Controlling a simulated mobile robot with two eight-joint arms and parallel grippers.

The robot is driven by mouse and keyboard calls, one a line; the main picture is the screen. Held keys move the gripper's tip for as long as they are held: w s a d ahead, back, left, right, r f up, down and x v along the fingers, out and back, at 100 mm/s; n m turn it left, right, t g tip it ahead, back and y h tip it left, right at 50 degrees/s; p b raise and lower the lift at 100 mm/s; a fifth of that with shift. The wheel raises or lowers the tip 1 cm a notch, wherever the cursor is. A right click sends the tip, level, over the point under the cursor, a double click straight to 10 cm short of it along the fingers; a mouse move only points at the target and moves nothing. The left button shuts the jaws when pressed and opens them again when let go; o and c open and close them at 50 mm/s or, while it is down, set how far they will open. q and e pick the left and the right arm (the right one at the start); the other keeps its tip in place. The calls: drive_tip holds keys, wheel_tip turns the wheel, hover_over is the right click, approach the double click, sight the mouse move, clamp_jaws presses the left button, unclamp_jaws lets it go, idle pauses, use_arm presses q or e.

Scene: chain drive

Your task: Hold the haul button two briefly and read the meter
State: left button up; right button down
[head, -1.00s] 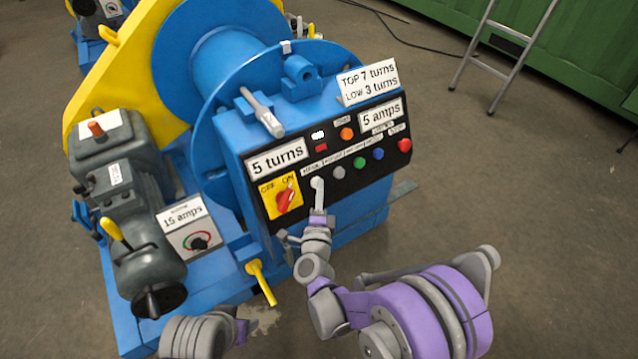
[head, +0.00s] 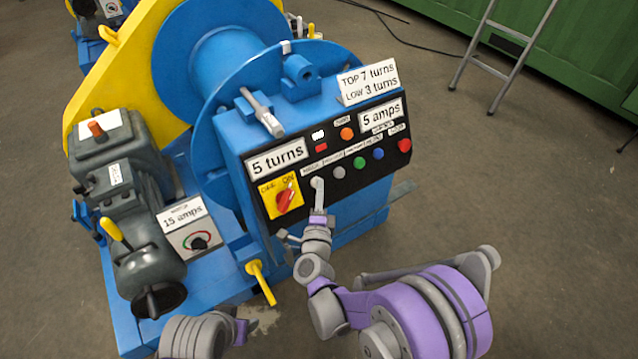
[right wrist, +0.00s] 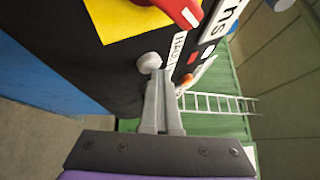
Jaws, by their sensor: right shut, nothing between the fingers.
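A black control panel (head: 345,185) on the blue winch carries a row of buttons. My right gripper (head: 318,187) is shut and empty, its fingertips at the leftmost, grey button. In the right wrist view the shut fingertips (right wrist: 156,80) lie right at that grey button (right wrist: 150,62); I cannot tell whether they touch or press it. To its right are another grey button (head: 339,172), a green one (head: 359,162) and a blue one (head: 378,153). My left gripper is not visible.
A red switch on a yellow plate (head: 283,197) sits left of the buttons, and a red button (head: 404,145) at the right end. A "15 amps" plate with a dial (head: 198,241) is by the motor. A ladder (head: 505,55) stands beyond open floor.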

drive_tip(key=shift+s+d+r, duration=0.4)
drive_tip(key=shift+s+d, duration=0.1)
drive_tip(key=shift+s, duration=0.2)
idle(0.3)
drive_tip(key=shift+s+d+r+p, duration=0.2)
drive_tip(key=shift+s+d+r, duration=0.2)
drive_tip(key=shift+s, duration=0.2)
drive_tip(key=shift+s+d+r+p, duration=0.2)
drive_tip(key=shift+s+d+r, duration=0.2)
drive_tip(key=shift+s, duration=0.2)
drive_tip(key=shift+s+d+r+p, duration=0.2)
drive_tip(key=shift+s+d+r, duration=0.1)
drive_tip(key=shift+s+d, duration=0.25)
